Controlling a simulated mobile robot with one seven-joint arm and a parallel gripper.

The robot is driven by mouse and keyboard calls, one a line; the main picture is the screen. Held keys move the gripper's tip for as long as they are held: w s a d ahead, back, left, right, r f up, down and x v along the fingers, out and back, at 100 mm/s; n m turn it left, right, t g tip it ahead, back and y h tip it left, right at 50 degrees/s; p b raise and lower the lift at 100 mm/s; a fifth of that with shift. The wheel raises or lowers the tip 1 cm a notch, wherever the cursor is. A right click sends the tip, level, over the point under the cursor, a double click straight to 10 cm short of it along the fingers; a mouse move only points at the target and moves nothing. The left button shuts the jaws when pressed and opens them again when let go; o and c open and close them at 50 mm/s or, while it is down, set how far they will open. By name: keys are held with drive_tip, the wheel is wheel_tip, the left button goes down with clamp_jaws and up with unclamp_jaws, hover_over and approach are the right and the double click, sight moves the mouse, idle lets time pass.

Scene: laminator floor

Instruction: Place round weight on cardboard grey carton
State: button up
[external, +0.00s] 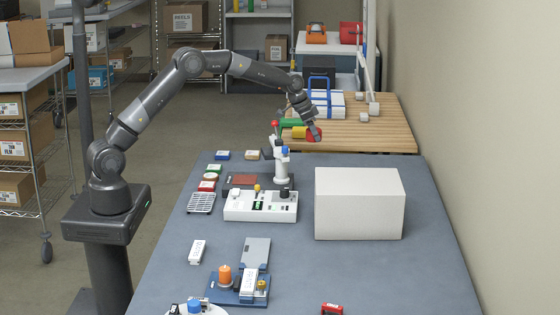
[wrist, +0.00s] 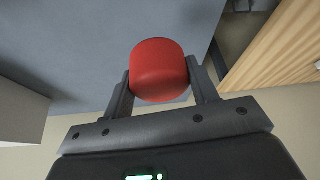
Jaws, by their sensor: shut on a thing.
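A red round weight (wrist: 160,70) sits between the two fingers of my gripper (wrist: 160,82) in the wrist view, with a finger against each side. In the external view my gripper (external: 312,131) is raised near the far edge of the blue-grey table, with the red weight (external: 315,136) at its fingertips. The pale grey carton (external: 358,204) stands upright on the right part of the table, nearer the camera than my gripper. Its top is bare. A pale block at the left edge of the wrist view (wrist: 18,110) looks like the same carton.
A white device with a lever (external: 262,205) stands left of the carton. Small parts lie along the table's left side and front. The table around the carton's front is clear.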

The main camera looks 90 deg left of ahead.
drive_tip(key=w+d+r+m+h, duration=0.1)
drive_tip(key=d+r, duration=0.3)
drive_tip(key=d, duration=1)
drive_tip(key=w+d+r+m, duration=0.2)
drive_tip(key=d+r, duration=0.2)
drive_tip(key=d, duration=0.9)
drive_tip(key=w+d+r+m+h, duration=0.1)
drive_tip(key=d+r, duration=0.3)
drive_tip(key=d, duration=1)
drive_tip(key=s+d+r+m, duration=0.1)
drive_tip(key=s+d+r, duration=0.15)
drive_tip(key=d, duration=0.55)
drive_tip(key=s+d+r+m, duration=0.1)
drive_tip(key=s+d+r, duration=0.15)
drive_tip(key=d, duration=0.55)
hover_over(334, 181)
drive_tip(key=s, duration=0.1)
drive_tip(key=shift+h, duration=0.3)
drive_tip(key=f, duration=0.7)
drive_tip(key=shift+s+a+f, duration=0.2)
drive_tip(key=shift+a, duration=0.2)
drive_tip(key=shift+f, duration=2.05)
drive_tip(key=o, duration=1.2)
drive_tip(key=shift+f, duration=0.15)
